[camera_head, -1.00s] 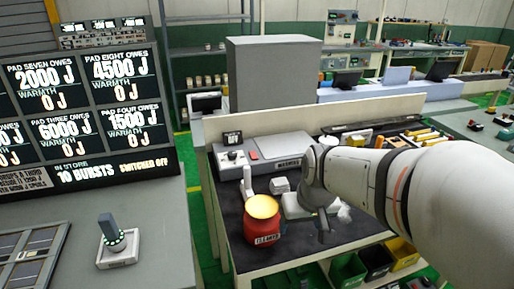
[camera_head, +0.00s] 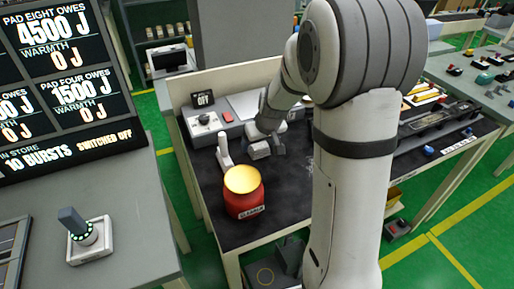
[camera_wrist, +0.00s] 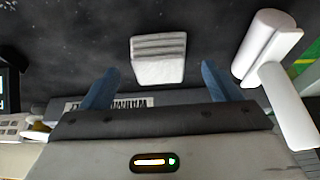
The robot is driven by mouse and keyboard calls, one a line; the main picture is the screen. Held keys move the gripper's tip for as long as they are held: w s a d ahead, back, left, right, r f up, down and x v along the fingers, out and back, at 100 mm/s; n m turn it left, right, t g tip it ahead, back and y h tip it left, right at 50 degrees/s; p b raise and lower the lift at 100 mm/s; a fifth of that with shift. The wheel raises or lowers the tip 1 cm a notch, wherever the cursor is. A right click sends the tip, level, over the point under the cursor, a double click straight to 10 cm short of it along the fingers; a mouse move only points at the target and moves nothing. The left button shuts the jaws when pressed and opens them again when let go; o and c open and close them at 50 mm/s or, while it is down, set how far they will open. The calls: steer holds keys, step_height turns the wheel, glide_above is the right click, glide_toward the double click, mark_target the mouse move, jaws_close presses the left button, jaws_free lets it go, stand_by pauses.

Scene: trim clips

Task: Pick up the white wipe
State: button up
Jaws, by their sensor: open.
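The white wipe (camera_head: 259,151) looks like a small folded stack with layered edges, lying on the dark bench top. In the wrist view the white wipe (camera_wrist: 158,60) sits in the upper middle, between the two blue fingers. My gripper (camera_wrist: 160,70) is open, with a finger to each side of the wipe and a gap at both sides. In the head view my gripper (camera_head: 265,140) is at the wipe, partly covering it. Whether the fingers are level with the wipe or above it, I cannot tell.
A red jar (camera_head: 245,203) with a yellow top stands in front of the wipe. A panel with a knob (camera_head: 207,121) lies behind. My arm hides the bench's right part.

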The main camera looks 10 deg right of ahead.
mark_target(259, 144)
steer(key=shift+x, duration=1.45)
steer(key=shift+r, duration=0.1)
steer(key=shift+c, duration=0.2)
steer(key=c, duration=1)
step_height(259, 144, up, 10)
